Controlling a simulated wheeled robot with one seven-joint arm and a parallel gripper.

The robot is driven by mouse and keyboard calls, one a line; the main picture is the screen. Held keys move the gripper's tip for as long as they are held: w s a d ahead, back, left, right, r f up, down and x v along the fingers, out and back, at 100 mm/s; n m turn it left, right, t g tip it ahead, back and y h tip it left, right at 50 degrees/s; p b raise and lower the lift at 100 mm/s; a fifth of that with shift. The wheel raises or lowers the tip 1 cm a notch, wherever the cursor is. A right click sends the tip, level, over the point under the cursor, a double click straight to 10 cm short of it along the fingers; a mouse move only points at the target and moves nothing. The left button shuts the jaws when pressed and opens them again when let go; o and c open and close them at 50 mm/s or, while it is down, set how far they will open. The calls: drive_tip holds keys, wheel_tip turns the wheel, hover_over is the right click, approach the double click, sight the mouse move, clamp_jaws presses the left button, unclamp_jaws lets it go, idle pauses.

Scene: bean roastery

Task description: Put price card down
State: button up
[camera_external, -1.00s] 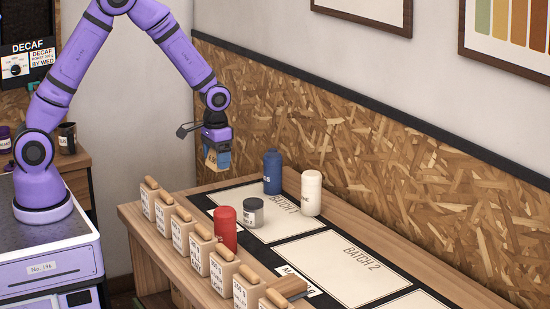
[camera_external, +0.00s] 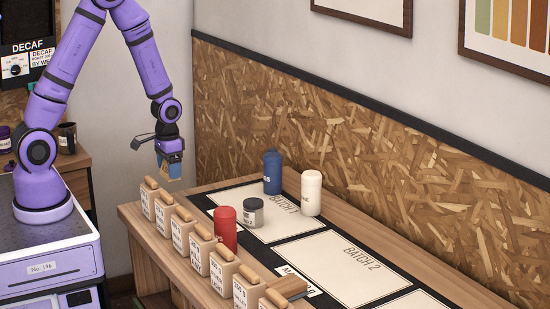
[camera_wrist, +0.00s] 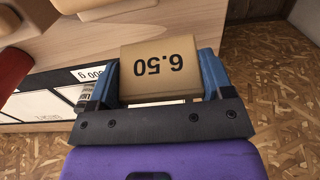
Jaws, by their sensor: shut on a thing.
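The price card (camera_wrist: 160,70) is a tan block marked 6.50, upside down in the wrist view. My gripper (camera_wrist: 158,82) is shut on it, with a blue finger on each side. In the external view my gripper (camera_external: 170,160) holds the card (camera_external: 174,171) in the air, near the far left end of the wooden counter (camera_external: 130,212). The card's underside is hidden.
A row of pale containers with wooden lids (camera_external: 198,246) lines the counter's front edge. A red canister (camera_external: 226,228), a grey jar (camera_external: 253,212), a blue bottle (camera_external: 272,172) and a white bottle (camera_external: 311,193) stand around the BATCH 1 mat. The BATCH 2 mat (camera_external: 345,270) is clear.

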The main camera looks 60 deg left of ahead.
wheel_tip(320, 180, down, 4)
drive_tip(key=shift+r, duration=0.1)
drive_tip(key=shift+w+f, duration=0.1)
drive_tip(key=shift+f, duration=0.45)
hover_over(221, 199)
drive_tip(key=shift+w+f, duration=0.1)
drive_tip(key=shift+f, duration=2.45)
drive_tip(key=shift+f, duration=0.1)
drive_tip(key=o, duration=0.9)
